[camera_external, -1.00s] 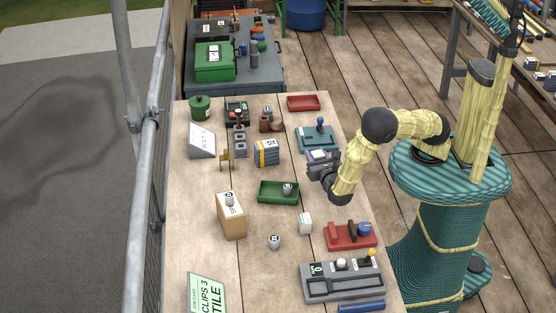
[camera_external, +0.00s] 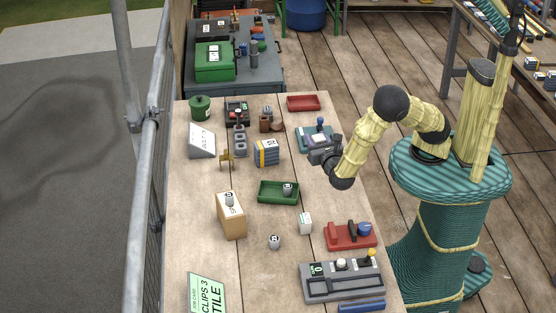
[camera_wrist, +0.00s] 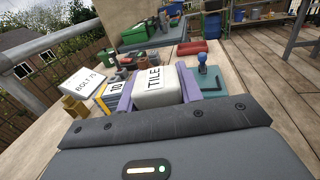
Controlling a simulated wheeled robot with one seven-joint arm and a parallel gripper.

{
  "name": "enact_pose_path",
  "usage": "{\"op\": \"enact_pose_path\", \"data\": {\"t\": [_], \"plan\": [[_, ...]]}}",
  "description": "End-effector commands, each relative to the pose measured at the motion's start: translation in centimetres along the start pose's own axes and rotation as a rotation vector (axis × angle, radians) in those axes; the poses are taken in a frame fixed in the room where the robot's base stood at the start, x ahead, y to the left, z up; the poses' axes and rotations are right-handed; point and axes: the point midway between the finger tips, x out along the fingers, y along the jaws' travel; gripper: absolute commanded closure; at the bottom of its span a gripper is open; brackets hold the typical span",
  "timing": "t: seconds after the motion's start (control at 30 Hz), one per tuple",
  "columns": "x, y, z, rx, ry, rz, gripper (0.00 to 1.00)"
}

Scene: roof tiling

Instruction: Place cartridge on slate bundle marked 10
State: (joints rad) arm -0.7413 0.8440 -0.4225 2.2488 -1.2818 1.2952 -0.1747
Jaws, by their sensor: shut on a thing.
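My gripper (camera_external: 316,143) is above the right side of the bench. In the wrist view its purple fingers (camera_wrist: 157,88) are shut on a white cartridge (camera_wrist: 152,99) lettered TILE. In the outside view the cartridge is too small and too covered to make out clearly. The slate bundle marked 10 (camera_external: 266,153) is a dark grey stack with a yellow and white band, standing to the left of my gripper. In the wrist view the bundle (camera_wrist: 107,100) is just left of the left finger and partly covered by it.
A teal fixture with a blue knob (camera_external: 318,132) lies beside my gripper. A brass bracket (camera_external: 227,158) and a BOLT sign (camera_external: 202,141) stand left of the bundle. A green tray (camera_external: 278,192) lies nearer, with a tan box (camera_external: 231,215) to its left.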

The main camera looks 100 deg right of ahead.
Motion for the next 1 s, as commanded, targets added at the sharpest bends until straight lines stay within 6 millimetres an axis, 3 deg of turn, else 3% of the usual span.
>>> {"op": "enact_pose_path", "data": {"t": [0.17,0.27,0.37,0.6,0.77,1.0], "plan": [[0.8,1.2,0.0,0.004,0.0,0.01,0.87],[2.2,3.3,0.3,0.006,0.001,0.032,0.87],[4.3,6.2,1.3,0.009,0.0,0.066,0.87],[10.5,12.2,5.8,0.008,-0.001,0.157,0.87],[12.7,13.8,7.9,0.004,-0.001,0.187,0.87],[13.0,14.1,8.3,0.0,-0.001,0.194,0.87]]}}
